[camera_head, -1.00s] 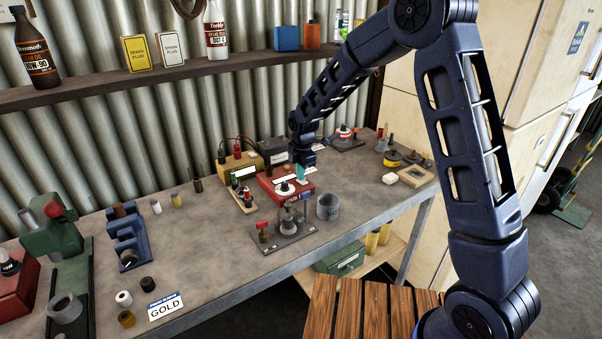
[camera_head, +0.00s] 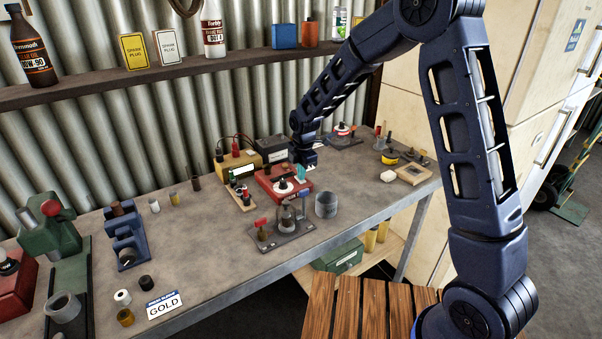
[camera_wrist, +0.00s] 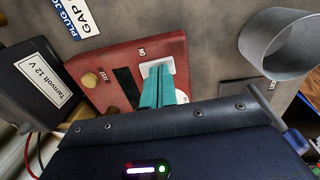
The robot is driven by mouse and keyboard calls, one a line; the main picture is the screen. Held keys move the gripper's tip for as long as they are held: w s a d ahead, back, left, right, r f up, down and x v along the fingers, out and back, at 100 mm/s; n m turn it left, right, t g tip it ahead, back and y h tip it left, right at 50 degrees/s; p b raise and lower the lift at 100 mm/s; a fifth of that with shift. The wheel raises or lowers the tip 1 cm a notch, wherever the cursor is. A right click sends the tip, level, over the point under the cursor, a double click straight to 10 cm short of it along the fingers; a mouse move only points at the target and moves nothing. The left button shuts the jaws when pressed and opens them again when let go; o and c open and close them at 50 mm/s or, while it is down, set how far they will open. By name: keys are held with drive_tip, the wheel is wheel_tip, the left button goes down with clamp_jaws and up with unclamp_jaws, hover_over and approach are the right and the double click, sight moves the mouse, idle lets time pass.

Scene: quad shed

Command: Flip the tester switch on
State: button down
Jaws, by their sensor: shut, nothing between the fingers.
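The red tester box (camera_head: 267,183) sits on the workbench among other gear, with a round white dial on its top. In the wrist view the tester (camera_wrist: 108,62) shows a brass knob, a dark slot, lettering that seems to read ON and TEST, and a white switch plate (camera_wrist: 151,67). My gripper (camera_wrist: 158,86) has its teal fingers shut together, empty, right over the white plate. They cover the switch lever, so I cannot tell its position or whether they touch it. In the head view my gripper (camera_head: 301,172) is low at the tester's back right.
A black battery box (camera_head: 271,149) stands behind the tester, beside a yellow box (camera_head: 240,162) with wires. A fixture with a red handle (camera_head: 262,226) and a grey cup (camera_head: 326,204) stand in front. Bare bench top (camera_head: 200,230) lies to the left.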

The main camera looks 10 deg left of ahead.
drive_tip(key=shift+r, duration=0.1)
wheel_tip(320, 180, up, 14)
drive_tip(key=s+d, duration=0.1)
drive_tip(key=shift+s+d+f, duration=0.2)
idle(0.4)
drive_tip(key=shift+w+a+r, duration=0.1)
drive_tip(key=shift+w+a, duration=0.4)
drive_tip(key=shift+a, duration=0.1)
drive_tip(key=f, duration=0.4)
drive_tip(key=w+a+f, duration=0.1)
drive_tip(key=f, duration=0.9)
drive_tip(key=shift+w+a, duration=0.15)
drive_tip(key=shift+w, duration=0.05)
drive_tip(key=shift+w, duration=0.1)
